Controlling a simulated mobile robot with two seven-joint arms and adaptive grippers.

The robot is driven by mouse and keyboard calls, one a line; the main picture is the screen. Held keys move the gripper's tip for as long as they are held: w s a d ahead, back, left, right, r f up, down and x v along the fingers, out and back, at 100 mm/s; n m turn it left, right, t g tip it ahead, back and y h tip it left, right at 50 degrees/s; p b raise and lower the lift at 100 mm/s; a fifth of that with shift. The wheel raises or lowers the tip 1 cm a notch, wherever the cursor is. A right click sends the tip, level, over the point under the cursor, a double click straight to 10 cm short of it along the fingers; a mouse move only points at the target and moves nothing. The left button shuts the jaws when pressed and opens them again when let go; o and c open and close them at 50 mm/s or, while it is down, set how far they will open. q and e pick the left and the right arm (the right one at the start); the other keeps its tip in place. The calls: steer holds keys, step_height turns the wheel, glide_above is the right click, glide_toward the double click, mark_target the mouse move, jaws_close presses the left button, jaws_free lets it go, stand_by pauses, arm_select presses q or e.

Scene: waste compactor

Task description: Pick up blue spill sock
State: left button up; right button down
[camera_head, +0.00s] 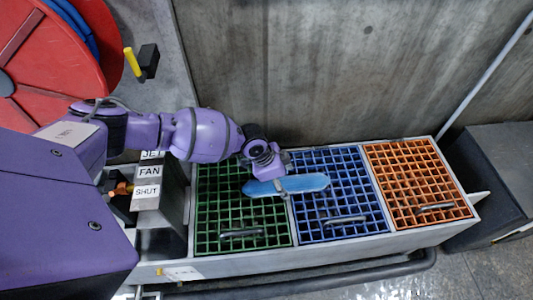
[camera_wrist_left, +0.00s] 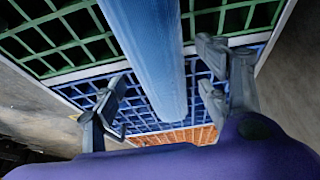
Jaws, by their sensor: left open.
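The blue spill sock (camera_head: 310,183) is a light-blue, rounded cylinder across the green and blue grates in the head view. My left gripper (camera_head: 280,172) is over the sock's left half, with a finger beside it. In the left wrist view the sock (camera_wrist_left: 152,50) runs from the top edge down between the two spread fingers of my left gripper (camera_wrist_left: 160,92). The jaws are open and not closed on it. Whether a finger touches it, I cannot tell. My right gripper is not in view.
The green grate (camera_head: 215,215), blue grate (camera_head: 350,205) and orange grate (camera_head: 415,175) share one grey trough with dark handles. A concrete wall (camera_head: 310,80) stands behind. A lever panel with labels (camera_head: 148,172) is at the left, under a red hose reel (camera_head: 45,55).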

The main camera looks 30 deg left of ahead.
arm_select(q)
steer(key=shift+w+d+f, duration=0.4)
steer(key=shift+f, duration=0.25)
steer(key=shift+c, duration=0.4)
steer(key=c, duration=1.3)
steer(key=shift+r, duration=0.1)
steer(key=shift+c, duration=0.2)
